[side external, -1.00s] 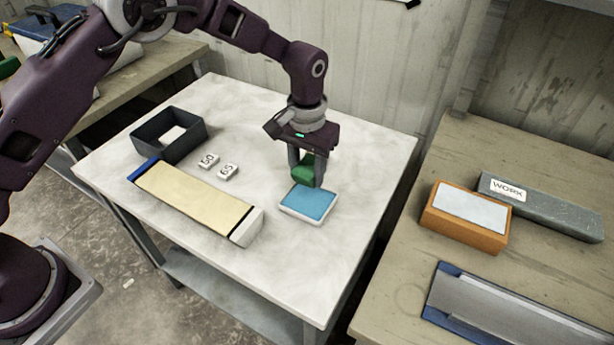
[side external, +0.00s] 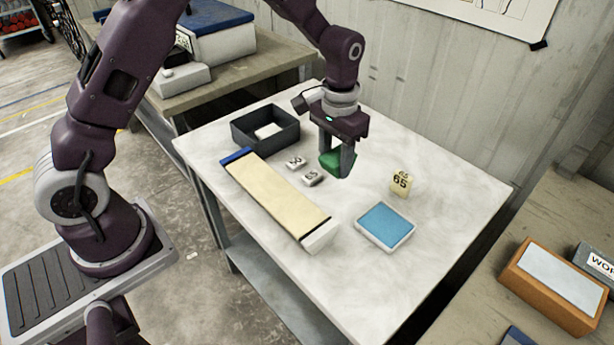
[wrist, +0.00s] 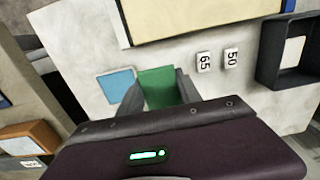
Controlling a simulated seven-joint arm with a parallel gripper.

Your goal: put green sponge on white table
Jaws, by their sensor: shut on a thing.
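My gripper (side external: 337,172) is shut on the green sponge (side external: 331,161) and holds it over the white table (side external: 455,205). The sponge appears raised above the tabletop; the exact gap is hard to tell. In the wrist view the sponge (wrist: 158,88) sits between the two fingers, beside the blue-topped pad in the picture. The blue-topped pad (side external: 385,225) lies on the table, to the right of my gripper and nearer the camera.
A long cream-topped box (side external: 275,195), small number blocks (side external: 297,162) and a dark open box (side external: 265,132) are on the left. A small tan "65" marker (side external: 400,184) stands behind the blue pad. Bare tabletop lies to the right and behind.

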